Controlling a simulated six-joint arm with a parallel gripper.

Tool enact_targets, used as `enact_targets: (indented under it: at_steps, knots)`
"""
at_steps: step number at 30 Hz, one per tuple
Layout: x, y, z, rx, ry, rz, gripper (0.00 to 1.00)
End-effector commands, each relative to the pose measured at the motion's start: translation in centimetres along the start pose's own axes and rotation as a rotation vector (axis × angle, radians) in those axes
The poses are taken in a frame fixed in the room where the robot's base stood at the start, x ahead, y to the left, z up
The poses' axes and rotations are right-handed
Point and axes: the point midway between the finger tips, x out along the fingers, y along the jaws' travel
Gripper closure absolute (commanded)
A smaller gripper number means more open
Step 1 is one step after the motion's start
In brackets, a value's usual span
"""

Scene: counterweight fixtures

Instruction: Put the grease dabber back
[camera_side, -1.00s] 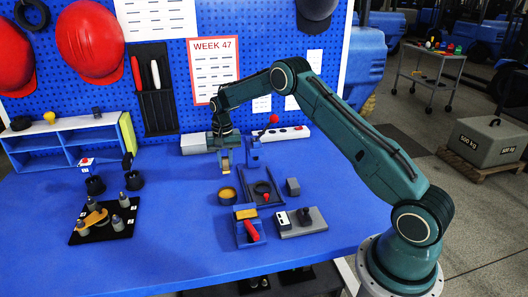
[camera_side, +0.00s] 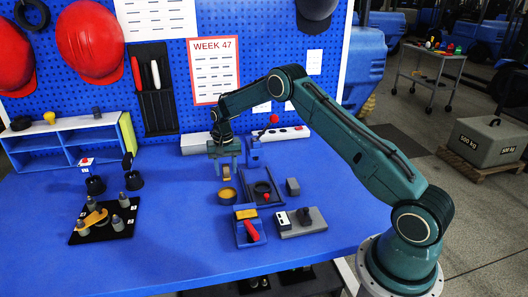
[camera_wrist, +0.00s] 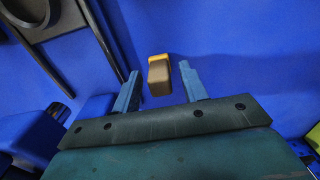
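The likely grease dabber, a small block with a tan body and a yellow end (camera_wrist: 158,75), shows between my fingers in the wrist view. In the side view it is a small tan piece (camera_side: 227,173) below my gripper, just behind a round dark pot with a yellowish inside (camera_side: 227,196). My gripper (camera_side: 224,165) points down over the blue table. In the wrist view its two fingers (camera_wrist: 160,90) are spread, with a gap on each side of the block. I cannot tell whether the block's lower end rests on the table.
A dark tray with a ring (camera_side: 276,198) lies right of the pot. A blue fixture (camera_side: 253,156) stands close right of my gripper. A red-handled block (camera_side: 250,232) and a grey device (camera_side: 302,222) are in front.

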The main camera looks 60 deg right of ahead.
Motion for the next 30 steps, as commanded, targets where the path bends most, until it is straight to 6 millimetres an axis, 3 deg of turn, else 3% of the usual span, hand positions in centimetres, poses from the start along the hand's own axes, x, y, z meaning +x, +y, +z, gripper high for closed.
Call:
enact_targets:
  at_steps: [8, 14, 30]
  knots:
    - [-0.4, 0.0, 0.0, 0.0, 0.001, 0.0, 0.57]
    - [-1.9, 0.0, -0.1, 0.0, 0.002, -0.001, 0.57]
    - [-10.1, 0.0, 0.0, 0.0, 0.003, -0.002, 0.57]
